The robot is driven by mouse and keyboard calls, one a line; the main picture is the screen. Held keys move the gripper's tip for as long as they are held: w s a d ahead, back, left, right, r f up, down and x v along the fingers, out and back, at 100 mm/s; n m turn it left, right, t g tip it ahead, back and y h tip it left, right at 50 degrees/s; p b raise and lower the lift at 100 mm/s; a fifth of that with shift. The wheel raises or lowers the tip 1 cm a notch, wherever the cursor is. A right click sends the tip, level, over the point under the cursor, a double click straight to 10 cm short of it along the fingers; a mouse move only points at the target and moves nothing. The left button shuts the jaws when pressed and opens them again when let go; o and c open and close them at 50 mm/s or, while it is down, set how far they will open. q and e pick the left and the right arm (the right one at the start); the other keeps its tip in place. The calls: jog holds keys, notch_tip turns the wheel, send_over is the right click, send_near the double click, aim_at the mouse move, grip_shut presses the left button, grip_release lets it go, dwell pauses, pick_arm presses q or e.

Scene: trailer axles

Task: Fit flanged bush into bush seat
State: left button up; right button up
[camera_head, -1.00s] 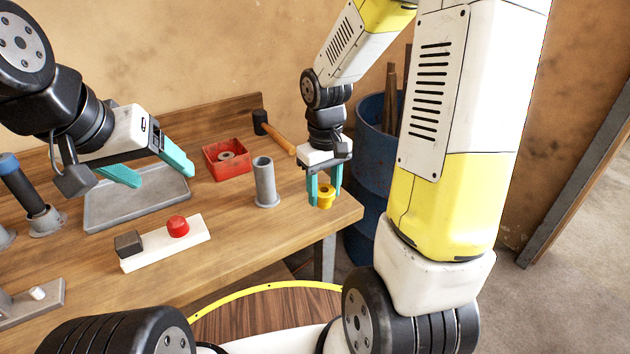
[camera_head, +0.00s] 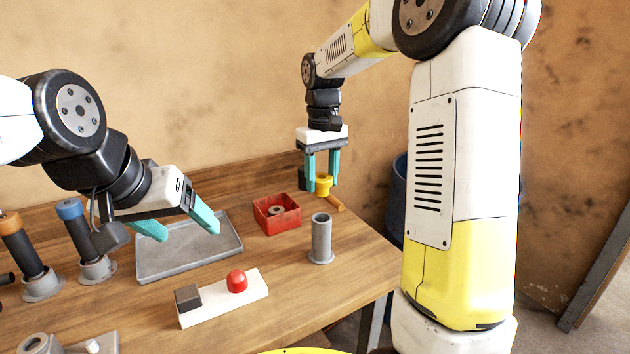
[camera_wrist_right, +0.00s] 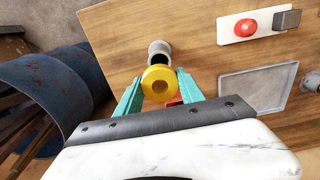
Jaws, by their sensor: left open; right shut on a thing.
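The yellow flanged bush (camera_head: 323,185) is held between the teal fingers of my right gripper (camera_head: 322,183), in the air above the back right of the bench. In the right wrist view the bush (camera_wrist_right: 160,83) shows its round flange and centre hole. A grey upright tube on a flanged foot, apparently the bush seat (camera_head: 321,240), stands open-topped near the bench's right side. The seat (camera_wrist_right: 159,47) appears just beyond the bush in the wrist view. The bush is apart from it. My left gripper (camera_head: 190,233) is open and empty over the grey tray.
A red box (camera_head: 277,222) with a grey ring inside stands left of the tube. The grey tray (camera_head: 190,262) looks empty. A white block with a red button (camera_head: 237,281) lies in front. A blue drum (camera_wrist_right: 45,85) stands beyond the bench's edge. A hammer is partly hidden behind the bush.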

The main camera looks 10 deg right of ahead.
jog(key=shift+f, duration=2.9)
jog(key=shift+f, duration=0.75)
jog(key=o, duration=1.5)
notch_tip(320, 180, up, 8)
jog(key=shift+f, duration=0.15)
jog(key=s+d+r+m+t+y, duration=0.1)
jog(key=s+r+m+t, duration=0.1)
jog(key=s, duration=0.9)
jog(key=s+d+r+m+t+y, duration=0.1)
jog(key=s+t, duration=0.3)
jog(key=s, duration=0.8)
jog(key=shift+d+r+m, duration=0.4)
jog(key=shift+d+r, duration=0.1)
jog(key=shift+r, duration=0.2)
